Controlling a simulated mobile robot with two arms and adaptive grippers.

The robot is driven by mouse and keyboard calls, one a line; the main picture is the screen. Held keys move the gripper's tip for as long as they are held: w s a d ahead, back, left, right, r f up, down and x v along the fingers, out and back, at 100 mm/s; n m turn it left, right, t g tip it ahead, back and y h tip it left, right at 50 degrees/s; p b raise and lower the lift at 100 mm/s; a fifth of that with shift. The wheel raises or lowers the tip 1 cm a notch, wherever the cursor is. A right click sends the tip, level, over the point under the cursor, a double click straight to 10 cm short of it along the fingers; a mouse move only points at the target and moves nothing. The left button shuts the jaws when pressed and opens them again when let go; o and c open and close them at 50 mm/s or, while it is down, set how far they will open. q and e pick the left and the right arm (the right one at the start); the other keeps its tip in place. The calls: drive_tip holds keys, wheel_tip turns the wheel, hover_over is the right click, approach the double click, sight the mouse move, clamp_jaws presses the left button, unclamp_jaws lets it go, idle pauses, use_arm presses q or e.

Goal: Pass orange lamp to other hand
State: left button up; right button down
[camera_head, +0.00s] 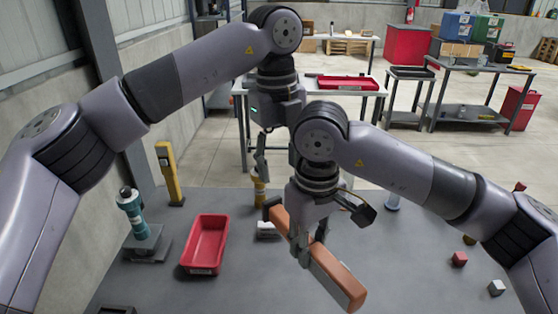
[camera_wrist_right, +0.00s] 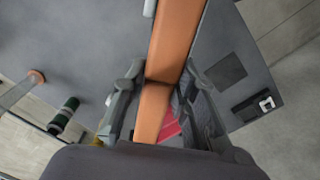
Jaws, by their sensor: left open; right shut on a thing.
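The orange lamp (camera_head: 334,276) is a long orange bar with a dark far end. It slants across the lower middle of the head view, above the grey table. My right gripper (camera_head: 304,250) is shut on it around its middle. In the right wrist view the lamp (camera_wrist_right: 176,42) runs between the fingers of the right gripper (camera_wrist_right: 163,82). My left gripper (camera_head: 262,172) is open, pointing down behind the lamp's far end and apart from it. One of its fingers is partly hidden by my right arm.
The grey table (camera_head: 180,285) holds a red tray (camera_head: 204,243), a teal device (camera_head: 134,215) and a yellow post (camera_head: 170,175) at left. A yellow cylinder (camera_head: 259,192) stands below my left gripper. Small red (camera_head: 459,259) and white (camera_head: 497,288) blocks lie at right.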

sight(279, 206)
use_arm(q)
drive_tip(key=shift+a+f+y, duration=0.2)
drive_tip(key=shift+f+y, duration=0.1)
wheel_tip(279, 206, down, 11)
drive_tip(key=shift+f, duration=0.15)
idle(0.3)
drive_tip(key=shift+d, duration=0.1)
drive_tip(key=c, duration=1.1)
use_arm(e)
drive_tip(key=shift+a, duration=0.15)
use_arm(q)
clamp_jaws()
use_arm(e)
drive_tip(key=c, duration=1.7)
unclamp_jaws()
drive_tip(key=o, duration=0.5)
drive_tip(key=shift+r, duration=0.1)
